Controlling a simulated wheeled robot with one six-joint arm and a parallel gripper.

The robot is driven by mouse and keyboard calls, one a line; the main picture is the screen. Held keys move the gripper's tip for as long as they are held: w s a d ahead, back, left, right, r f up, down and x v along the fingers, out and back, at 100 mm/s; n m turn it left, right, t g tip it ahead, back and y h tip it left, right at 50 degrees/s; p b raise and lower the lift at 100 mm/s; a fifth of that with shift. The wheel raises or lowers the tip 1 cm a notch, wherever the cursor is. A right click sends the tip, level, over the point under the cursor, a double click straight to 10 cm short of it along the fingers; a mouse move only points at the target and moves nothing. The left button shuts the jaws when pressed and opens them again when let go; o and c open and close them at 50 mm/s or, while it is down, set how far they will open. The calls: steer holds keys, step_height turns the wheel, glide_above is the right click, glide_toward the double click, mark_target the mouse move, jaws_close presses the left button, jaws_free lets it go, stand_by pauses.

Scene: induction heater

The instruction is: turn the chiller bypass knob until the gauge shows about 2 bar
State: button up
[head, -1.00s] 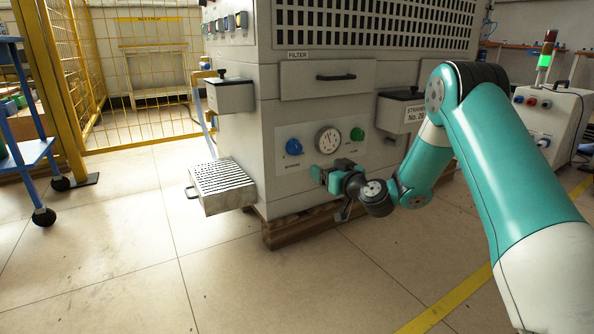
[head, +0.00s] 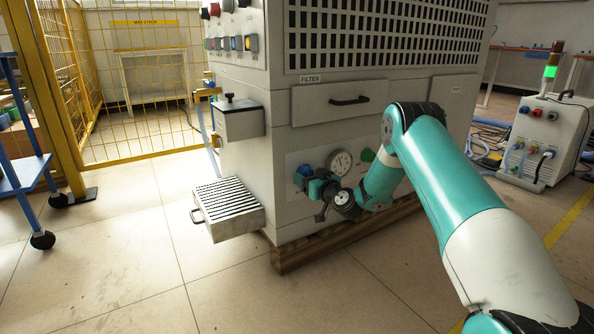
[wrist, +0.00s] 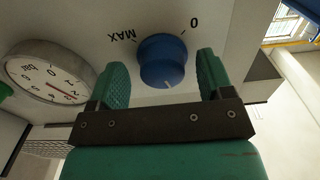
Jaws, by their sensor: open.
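The blue knob (head: 304,170) sits on the lower front panel of the grey machine, left of the round white gauge (head: 341,162). In the wrist view the blue knob (wrist: 162,60) lies between the two green fingers of my gripper (wrist: 160,72), with a visible gap on each side. "MAX" and "0" are printed beside the knob, upside down here. The gauge (wrist: 48,70) shows at the left, also turned over; its exact reading is too small to tell. In the head view my open gripper (head: 313,184) is at the knob and partly covers it.
A green knob (head: 367,155) is right of the gauge, close to my arm. A slotted tray (head: 228,205) sticks out low at the left, below a grey box (head: 238,120). A wooden pallet edge (head: 300,250) runs beneath the machine. The floor at front left is clear.

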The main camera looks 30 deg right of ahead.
steer(key=shift+w, duration=0.35)
steer(key=shift+a, duration=0.1)
steer(key=c, duration=0.9)
